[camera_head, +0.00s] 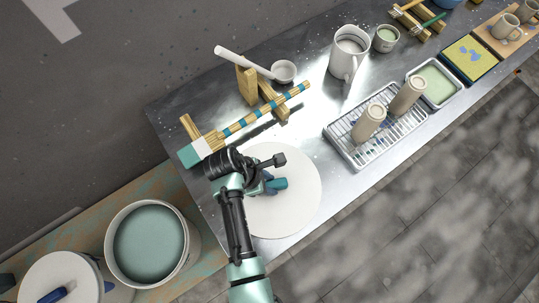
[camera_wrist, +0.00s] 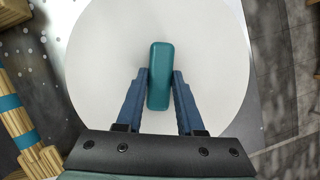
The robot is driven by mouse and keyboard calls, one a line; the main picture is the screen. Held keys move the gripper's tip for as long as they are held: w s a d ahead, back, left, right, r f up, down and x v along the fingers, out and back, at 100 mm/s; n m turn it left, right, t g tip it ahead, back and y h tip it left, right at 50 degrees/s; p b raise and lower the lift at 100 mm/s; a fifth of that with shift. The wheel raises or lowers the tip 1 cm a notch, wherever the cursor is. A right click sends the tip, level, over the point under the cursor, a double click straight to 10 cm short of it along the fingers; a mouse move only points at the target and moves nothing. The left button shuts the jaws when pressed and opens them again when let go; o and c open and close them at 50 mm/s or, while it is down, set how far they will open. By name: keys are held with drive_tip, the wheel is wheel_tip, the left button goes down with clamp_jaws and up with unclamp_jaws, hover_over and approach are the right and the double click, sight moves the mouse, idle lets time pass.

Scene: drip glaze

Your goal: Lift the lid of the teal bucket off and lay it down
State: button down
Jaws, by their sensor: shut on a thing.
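The lid (camera_head: 298,208) is a round white disc with a teal bar handle (camera_head: 278,184). My gripper (camera_head: 269,184) is shut on this handle. In the wrist view the blue fingers of my gripper (camera_wrist: 160,78) press on both sides of the handle (camera_wrist: 160,60), and the lid (camera_wrist: 220,60) spreads beneath it. The lid is over the near left end of the metal table; I cannot tell whether it touches the top. The bucket (camera_head: 190,240) stands uncovered at the lower left, with teal glaze (camera_head: 148,244) inside.
A second bucket's white lid (camera_head: 60,278) with a blue handle is at the lower left. A banded brush (camera_head: 262,110) lies on wooden rests, left of the lid. A rack tray (camera_head: 355,152) with two upturned cups stands to the right. A white pitcher (camera_head: 346,55) stands behind.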

drive_tip(key=shift+f, duration=0.2)
drive_tip(key=shift+c, duration=2.2)
unclamp_jaws()
drive_tip(key=v, duration=1.3)
drive_tip(key=w+a+r+m+t+y+b, duration=0.15)
drive_tip(key=w+r+m+t, duration=0.4)
drive_tip(key=w+r, duration=0.55)
drive_tip(key=w+r+m+t+y, duration=0.1)
drive_tip(key=w+r+m+t, duration=0.2)
drive_tip(key=r, duration=0.5)
drive_tip(key=w+r+m+t+y, duration=0.2)
drive_tip(key=w+r+t, duration=0.25)
drive_tip(key=r, duration=0.35)
drive_tip(key=s+d+r+m+t+b, duration=0.1)
drive_tip(key=d+r+m+t, duration=0.15)
drive_tip(key=r, duration=0.75)
drive_tip(key=d+r+m+t, duration=0.15)
drive_tip(key=r+t, duration=0.25)
drive_tip(key=r, duration=0.5)
drive_tip(key=s+d+r+m+t, duration=0.3)
drive_tip(key=s+r+m+t, duration=0.3)
drive_tip(key=s+r, duration=0.6)
wheel_tip(320, 180, up, 4)
drive_tip(key=shift+r+t+b, duration=0.15)
drive_tip(key=shift+t+b, duration=0.15)
drive_tip(key=shift+t, duration=0.15)
